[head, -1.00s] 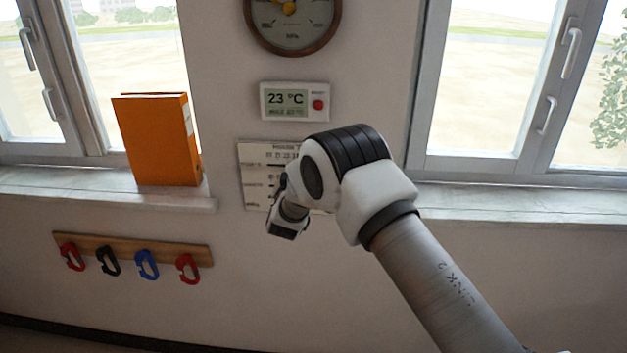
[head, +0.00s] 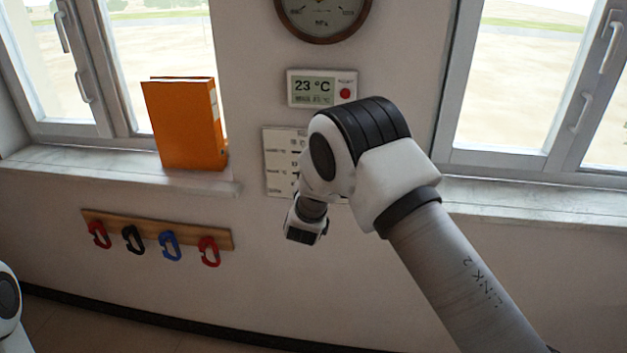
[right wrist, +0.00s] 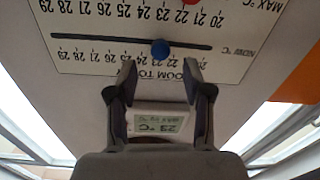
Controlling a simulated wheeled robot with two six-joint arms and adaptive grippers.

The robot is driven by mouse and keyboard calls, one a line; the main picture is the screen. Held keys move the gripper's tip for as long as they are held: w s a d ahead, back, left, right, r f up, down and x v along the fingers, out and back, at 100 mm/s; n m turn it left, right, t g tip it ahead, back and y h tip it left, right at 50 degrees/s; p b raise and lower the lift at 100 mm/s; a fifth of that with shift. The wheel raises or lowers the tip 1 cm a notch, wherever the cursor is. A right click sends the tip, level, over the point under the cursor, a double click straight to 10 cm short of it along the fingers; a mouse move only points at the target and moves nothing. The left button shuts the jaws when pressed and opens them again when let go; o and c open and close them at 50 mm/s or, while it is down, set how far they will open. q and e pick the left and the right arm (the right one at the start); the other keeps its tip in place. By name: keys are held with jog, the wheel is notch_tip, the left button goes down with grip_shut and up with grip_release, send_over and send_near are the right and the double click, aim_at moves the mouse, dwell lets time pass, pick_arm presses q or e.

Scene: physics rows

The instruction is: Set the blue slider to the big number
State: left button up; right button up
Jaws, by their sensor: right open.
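A white board (head: 279,160) hangs on the wall, partly hidden behind my right arm in the head view. In the right wrist view the board (right wrist: 235,65) shows upside down. The blue slider (right wrist: 160,49) is a round knob on the "NOW °C" slot, roughly by 23 on its scale. The display (head: 313,91) above the board shows a big "23 °C" with a smaller line under it; it also shows in the right wrist view (right wrist: 160,122). My right gripper (right wrist: 160,80) is open and empty, the blue slider lying ahead between its fingertips. My left gripper is out of view.
A red slider (right wrist: 190,1) is on the "MAX °C" row. A red button (head: 345,93) sits beside the display, and a round gauge (head: 322,20) hangs above. An orange binder (head: 185,125) stands on the left sill. A hook rail (head: 155,229) is below.

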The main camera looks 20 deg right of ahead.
jog(key=v, duration=0.6)
jog(key=shift+s+a, duration=0.15)
jog(key=shift+s, duration=0.15)
jog(key=shift+r, duration=0.1)
jog(key=s+d+f+n+g+y, duration=0.1)
jog(key=s+d+f+g, duration=0.1)
jog(key=s+f, duration=0.55)
jog(key=s+d+f+n+g+y, duration=0.15)
jog(key=s+f, duration=0.25)
jog(key=f, duration=0.6)
jog(key=s+d+f+g+y, duration=0.1)
jog(key=s+f+g, duration=0.2)
jog(key=s+f, duration=0.35)
jog(key=s+a+f+g+y, duration=0.2)
jog(key=s+f+g, duration=0.1)
jog(key=s, duration=0.5)
jog(key=s+a+f+n+g+y, duration=0.1)
jog(key=s+a+f+g, duration=0.1)
jog(key=s, duration=0.7)
jog(key=s+a+f+g+y, duration=0.2)
jog(key=s+f+g, duration=0.1)
jog(key=s, duration=0.6)
jog(key=shift+f+g+y, duration=0.35)
jog(key=shift+f+g, duration=0.05)
jog(key=shift+g, duration=0.25)
